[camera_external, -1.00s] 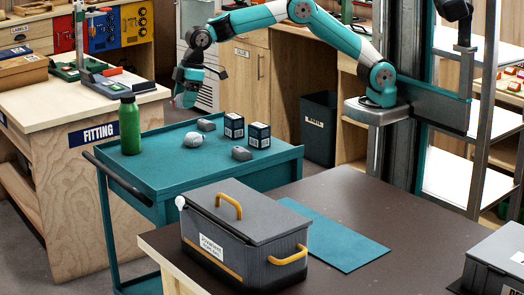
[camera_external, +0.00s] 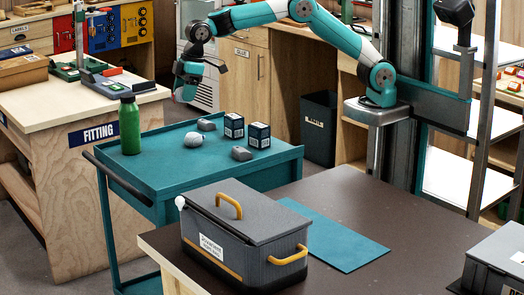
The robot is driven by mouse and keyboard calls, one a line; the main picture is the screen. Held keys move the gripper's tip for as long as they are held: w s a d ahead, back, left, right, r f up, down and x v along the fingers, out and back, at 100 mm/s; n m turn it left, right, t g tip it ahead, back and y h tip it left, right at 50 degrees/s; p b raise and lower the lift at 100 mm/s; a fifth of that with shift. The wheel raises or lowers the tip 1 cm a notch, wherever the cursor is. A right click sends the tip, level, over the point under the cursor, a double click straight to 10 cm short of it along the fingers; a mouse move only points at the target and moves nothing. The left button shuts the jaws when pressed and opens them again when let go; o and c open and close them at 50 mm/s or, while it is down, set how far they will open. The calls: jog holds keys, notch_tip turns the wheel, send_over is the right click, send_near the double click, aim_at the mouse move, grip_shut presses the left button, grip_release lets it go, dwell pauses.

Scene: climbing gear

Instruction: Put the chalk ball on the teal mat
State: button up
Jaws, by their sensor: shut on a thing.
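A pale, rounded lump that looks like the chalk ball (camera_external: 193,140) rests on the teal cart top (camera_external: 165,165). The teal mat (camera_external: 335,235) lies flat and bare on the dark table, right of the grey lidded box. My gripper (camera_external: 184,97) hangs above the cart's far side, apart from the pale lump. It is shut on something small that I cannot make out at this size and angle.
Also on the cart are a green bottle (camera_external: 130,125), two dark boxes (camera_external: 234,126), and grey lumps (camera_external: 242,153). Another grey box (camera_external: 495,262) is at the right. Dark tabletop behind the mat is clear.

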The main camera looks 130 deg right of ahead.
jog(key=s+a+f+n+b, duration=0.1)
jog(key=s+a+f+b, duration=0.15)
jog(key=a, duration=1.65)
jog(key=s+a+f+n+b, duration=0.1)
jog(key=s+a+n, duration=0.15)
jog(key=a, duration=1.75)
jog(key=shift+m+y, duration=0.4)
jog(key=shift+m, duration=0.05)
jog(key=f, duration=1)
jog(key=s+f, duration=0.1)
jog(key=f, duration=0.4)
jog(key=shift+a, duration=0.25)
jog(key=shift+f+p, duration=0.4)
jog(key=shift+f, duration=2)
jog(key=shift+f, duration=0.15)
jog(key=o, duration=0.9)
